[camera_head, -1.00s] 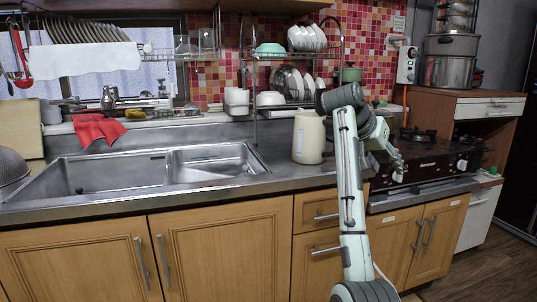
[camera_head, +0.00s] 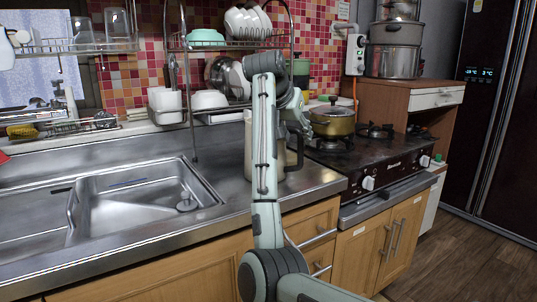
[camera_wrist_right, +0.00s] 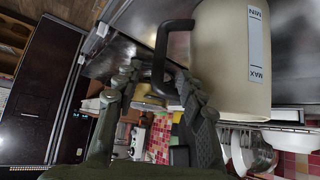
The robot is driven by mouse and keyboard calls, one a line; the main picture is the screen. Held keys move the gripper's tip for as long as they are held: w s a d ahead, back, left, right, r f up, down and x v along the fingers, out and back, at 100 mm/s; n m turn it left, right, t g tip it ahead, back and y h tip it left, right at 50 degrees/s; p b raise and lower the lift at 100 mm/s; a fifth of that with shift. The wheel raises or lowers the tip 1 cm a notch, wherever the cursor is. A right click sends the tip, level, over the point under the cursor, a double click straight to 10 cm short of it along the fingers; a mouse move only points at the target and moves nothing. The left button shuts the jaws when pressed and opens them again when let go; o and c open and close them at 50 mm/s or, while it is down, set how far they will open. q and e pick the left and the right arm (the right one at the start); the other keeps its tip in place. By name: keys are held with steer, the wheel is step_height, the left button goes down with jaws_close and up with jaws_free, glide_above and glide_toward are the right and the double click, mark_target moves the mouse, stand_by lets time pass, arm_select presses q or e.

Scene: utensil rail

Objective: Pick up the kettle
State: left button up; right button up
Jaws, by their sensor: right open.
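The kettle is cream with a black handle. In the head view its body (camera_head: 282,160) stands upright on the counter right of the sink, largely hidden behind my right arm. In the right wrist view its body (camera_wrist_right: 232,65) fills the upper right, with a MIN/MAX strip, and its black handle (camera_wrist_right: 161,55) points toward my fingers. My right gripper (camera_wrist_right: 157,92) is open, with the handle's end between or just in front of its fingertips; contact is unclear. In the head view my right gripper (camera_head: 300,118) is beside the kettle's handle side. My left gripper is not in view.
A sink (camera_head: 140,200) lies to the left. A stove (camera_head: 365,160) with a gold lidded pot (camera_head: 333,121) is close on the right. A dish rack (camera_head: 230,45) with bowls and plates hangs above and behind the kettle. A dark refrigerator (camera_head: 500,110) stands far right.

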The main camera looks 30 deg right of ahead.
mark_target(300, 140)
steer(key=x, duration=0.4)
steer(key=shift+d+r, duration=0.2)
steer(key=shift+w+d+f, duration=0.2)
steer(key=shift+d+f, duration=0.05)
steer(key=shift+f, duration=0.1)
jaws_close()
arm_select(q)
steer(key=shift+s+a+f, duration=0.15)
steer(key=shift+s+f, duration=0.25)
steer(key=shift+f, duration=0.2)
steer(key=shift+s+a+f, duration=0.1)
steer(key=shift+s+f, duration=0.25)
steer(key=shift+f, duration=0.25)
arm_select(e)
steer(key=shift+r, duration=0.15)
